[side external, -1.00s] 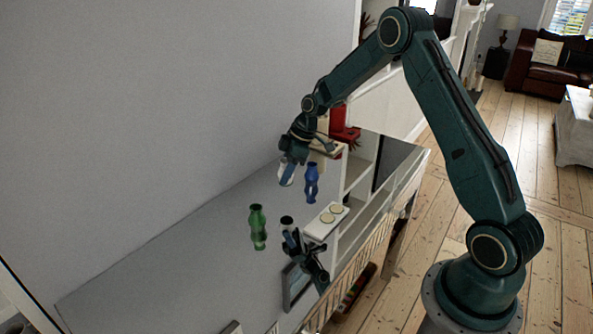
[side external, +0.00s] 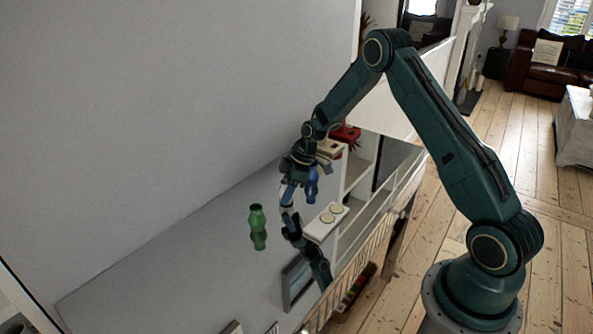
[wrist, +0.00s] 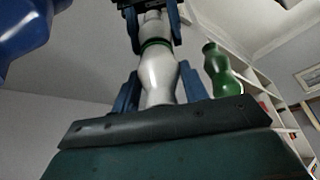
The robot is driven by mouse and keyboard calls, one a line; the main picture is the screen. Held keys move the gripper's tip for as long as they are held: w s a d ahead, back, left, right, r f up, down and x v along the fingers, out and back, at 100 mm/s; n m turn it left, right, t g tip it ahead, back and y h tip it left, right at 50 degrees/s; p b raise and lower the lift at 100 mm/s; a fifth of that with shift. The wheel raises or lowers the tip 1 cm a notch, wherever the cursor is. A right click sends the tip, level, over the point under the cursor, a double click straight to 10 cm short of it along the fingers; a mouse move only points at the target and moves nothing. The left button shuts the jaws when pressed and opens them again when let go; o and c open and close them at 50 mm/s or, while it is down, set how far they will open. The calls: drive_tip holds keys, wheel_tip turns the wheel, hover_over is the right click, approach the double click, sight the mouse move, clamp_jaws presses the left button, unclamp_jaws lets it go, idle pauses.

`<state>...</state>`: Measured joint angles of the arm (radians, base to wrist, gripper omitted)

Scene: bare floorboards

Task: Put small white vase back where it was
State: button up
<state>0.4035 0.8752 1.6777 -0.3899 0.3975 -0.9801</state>
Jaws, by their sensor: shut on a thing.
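My gripper (side external: 288,188) points down and is shut on the small white vase (side external: 287,196). The vase is upright, close above or touching the glossy grey surface (side external: 200,260); I cannot tell which. In the wrist view the white vase (wrist: 160,78) sits between my gripper's blue fingers (wrist: 160,88), and its mirror image meets it at its far end. The blue vase (side external: 312,183) stands just right of my gripper and is partly covered by it. The green vase (side external: 256,215) stands apart to the left. It also shows in the wrist view (wrist: 220,72).
A white tray with two round discs (side external: 325,222) lies right of the vases. A red object (side external: 346,134) is behind. The blue vase (wrist: 22,28) looms close at upper left in the wrist view. The surface left of the green vase is clear.

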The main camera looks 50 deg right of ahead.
drive_tip(key=shift+f, duration=0.1)
drive_tip(key=o, duration=1.1)
drive_tip(key=v, duration=1.2)
